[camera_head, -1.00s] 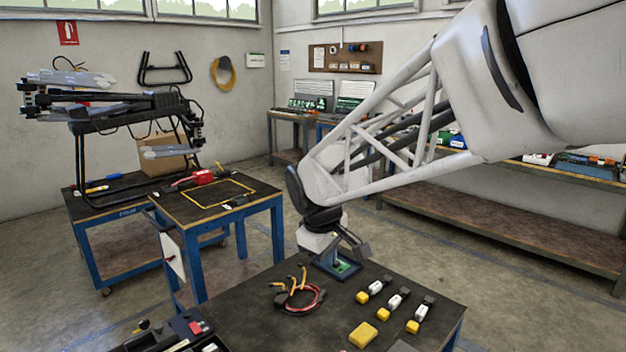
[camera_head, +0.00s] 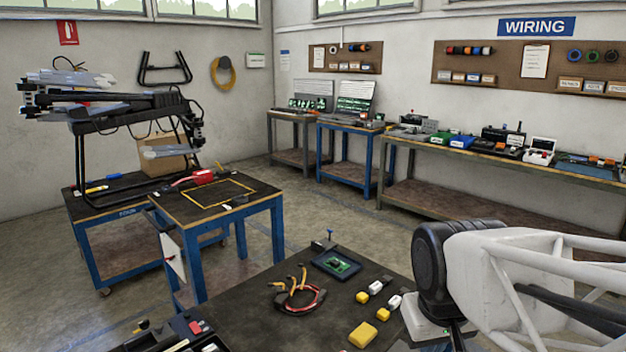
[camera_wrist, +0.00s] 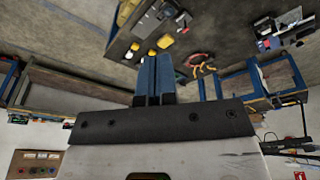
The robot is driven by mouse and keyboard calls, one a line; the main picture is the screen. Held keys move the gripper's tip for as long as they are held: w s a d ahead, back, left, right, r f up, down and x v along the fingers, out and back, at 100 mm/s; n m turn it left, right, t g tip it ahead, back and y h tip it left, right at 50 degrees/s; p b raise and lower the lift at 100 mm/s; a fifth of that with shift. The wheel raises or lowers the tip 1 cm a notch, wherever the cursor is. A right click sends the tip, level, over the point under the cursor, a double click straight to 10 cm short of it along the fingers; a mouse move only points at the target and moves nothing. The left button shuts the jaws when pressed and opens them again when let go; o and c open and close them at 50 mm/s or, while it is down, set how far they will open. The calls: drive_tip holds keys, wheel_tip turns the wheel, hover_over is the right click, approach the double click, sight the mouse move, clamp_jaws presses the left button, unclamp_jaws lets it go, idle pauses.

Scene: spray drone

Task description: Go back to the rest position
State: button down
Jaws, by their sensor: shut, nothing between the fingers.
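My gripper (camera_wrist: 155,65) shows in the wrist view as two blue fingers close together, shut and empty. They point toward a black-topped table that appears upside down beyond them. In the head view my arm is folded at the lower right, over the right end of the front table (camera_head: 250,310). Its white wrist part shows there, but I cannot make out the fingertips. No object hangs from my gripper.
On the front table lie a green circuit board (camera_head: 337,263) on a dark base, a red-black cable bundle (camera_head: 298,298), and several yellow and white blocks (camera_head: 362,335). A second blue-legged table (camera_head: 200,215) and a drone on a stand (camera_head: 110,105) are behind.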

drive_tip(key=shift+m, duration=0.8)
drive_tip(key=shift+s+d+f, duration=0.2)
drive_tip(key=shift+s, duration=0.45)
drive_tip(key=shift+s+d+f, duration=0.25)
drive_tip(key=shift+s, duration=0.45)
drive_tip(key=shift+s+d+f, duration=0.2)
drive_tip(key=shift+s, duration=0.45)
